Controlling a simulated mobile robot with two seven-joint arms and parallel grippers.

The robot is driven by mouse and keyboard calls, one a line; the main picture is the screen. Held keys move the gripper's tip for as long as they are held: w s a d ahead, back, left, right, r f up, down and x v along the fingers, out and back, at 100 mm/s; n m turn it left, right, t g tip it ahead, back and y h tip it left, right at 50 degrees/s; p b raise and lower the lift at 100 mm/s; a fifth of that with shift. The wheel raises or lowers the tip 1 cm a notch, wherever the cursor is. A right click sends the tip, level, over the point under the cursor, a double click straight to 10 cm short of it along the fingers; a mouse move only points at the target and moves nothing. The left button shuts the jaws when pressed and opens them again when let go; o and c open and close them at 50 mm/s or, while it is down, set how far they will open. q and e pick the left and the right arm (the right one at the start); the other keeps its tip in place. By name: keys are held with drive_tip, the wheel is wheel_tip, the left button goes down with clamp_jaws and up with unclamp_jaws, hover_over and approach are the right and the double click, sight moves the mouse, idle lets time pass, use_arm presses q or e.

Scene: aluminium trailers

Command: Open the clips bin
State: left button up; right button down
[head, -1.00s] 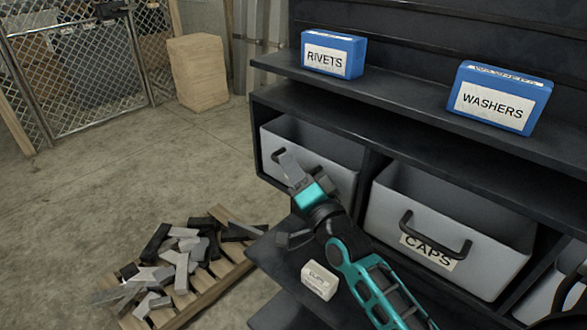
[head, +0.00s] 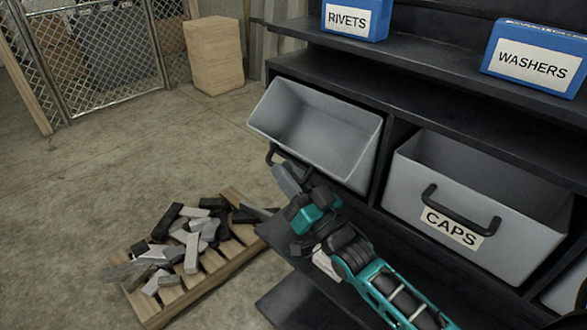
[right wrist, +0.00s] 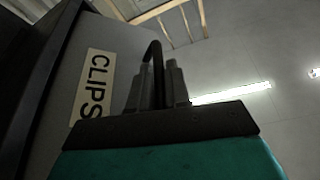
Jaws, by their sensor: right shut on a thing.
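The clips bin (head: 318,128) is a grey bin at the left of the shelf row, tilted forward with its open top showing. Its black handle (head: 288,158) is at its lower front in the head view. My right gripper (head: 281,172) is at that handle. In the right wrist view, the CLIPS label (right wrist: 92,86) is on the bin's front, and the fingers of my right gripper (right wrist: 158,88) are shut on the black handle (right wrist: 154,60) between them. My left gripper is not in view.
The grey CAPS bin (head: 470,190) sits to the right in the same row. Blue RIVETS (head: 352,18) and WASHERS (head: 535,58) boxes stand on the shelf above. A pallet with metal scraps (head: 190,245) lies on the floor at left.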

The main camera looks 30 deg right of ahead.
drive_tip(key=shift+s+a+f+n+y+b, duration=0.1)
drive_tip(key=shift+a+f+n+y+b, duration=0.1)
drive_tip(key=shift+f+n+y, duration=0.35)
drive_tip(key=shift+a+f+n+y+b, duration=0.1)
drive_tip(key=shift+f+n+y+b, duration=0.2)
drive_tip(key=shift+n, duration=0.45)
drive_tip(key=shift+f, duration=0.1)
drive_tip(key=c, duration=1.2)
unclamp_jaws()
drive_tip(key=shift+o, duration=0.2)
drive_tip(key=shift+s, duration=0.1)
drive_tip(key=v, duration=1.2)
drive_tip(key=shift+s, duration=0.35)
drive_tip(key=shift+d, duration=0.15)
